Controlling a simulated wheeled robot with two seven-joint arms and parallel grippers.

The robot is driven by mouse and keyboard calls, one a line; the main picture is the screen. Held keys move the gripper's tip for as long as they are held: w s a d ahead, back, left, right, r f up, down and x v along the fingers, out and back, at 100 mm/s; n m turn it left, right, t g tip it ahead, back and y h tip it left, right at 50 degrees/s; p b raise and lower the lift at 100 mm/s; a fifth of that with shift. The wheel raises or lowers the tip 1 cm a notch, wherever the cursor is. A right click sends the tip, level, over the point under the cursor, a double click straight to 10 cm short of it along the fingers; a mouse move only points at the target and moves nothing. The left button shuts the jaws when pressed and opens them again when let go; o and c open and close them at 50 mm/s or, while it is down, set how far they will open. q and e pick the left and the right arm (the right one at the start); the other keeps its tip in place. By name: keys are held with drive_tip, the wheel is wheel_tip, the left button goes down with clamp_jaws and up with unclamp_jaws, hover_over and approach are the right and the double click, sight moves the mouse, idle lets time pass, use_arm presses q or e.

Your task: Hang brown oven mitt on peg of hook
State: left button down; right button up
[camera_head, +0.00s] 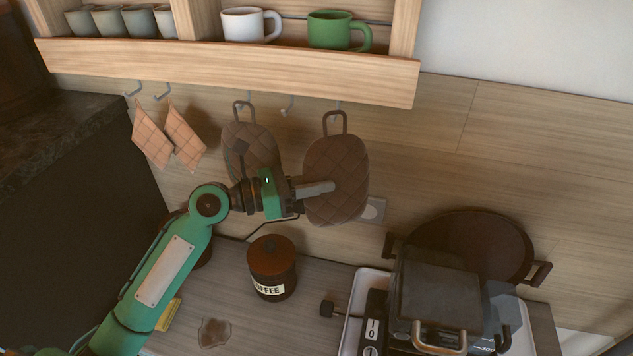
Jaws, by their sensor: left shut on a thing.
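A brown quilted oven mitt (345,178) is upright under the shelf, its loop at the top close to a hook (338,105). I cannot tell whether the loop is around that hook or only in front of it. My left gripper (318,188) is shut on this mitt at its left side, about mid-height. A second brown mitt (250,142) is to the left with its loop up by another hook; my left gripper and wrist hide its lower part. My right gripper is not in view.
A wooden shelf (230,66) with mugs is above the hooks. Below are a coffee canister (272,262), a black-lidded appliance (437,295) and a dark pan (470,245).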

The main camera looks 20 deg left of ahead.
use_arm(q)
drive_tip(key=c, duration=1.3)
unclamp_jaws()
drive_tip(key=shift+c, duration=0.2)
drive_tip(key=shift+o, duration=0.4)
drive_tip(key=b+v, duration=0.6)
drive_tip(key=v, duration=0.8)
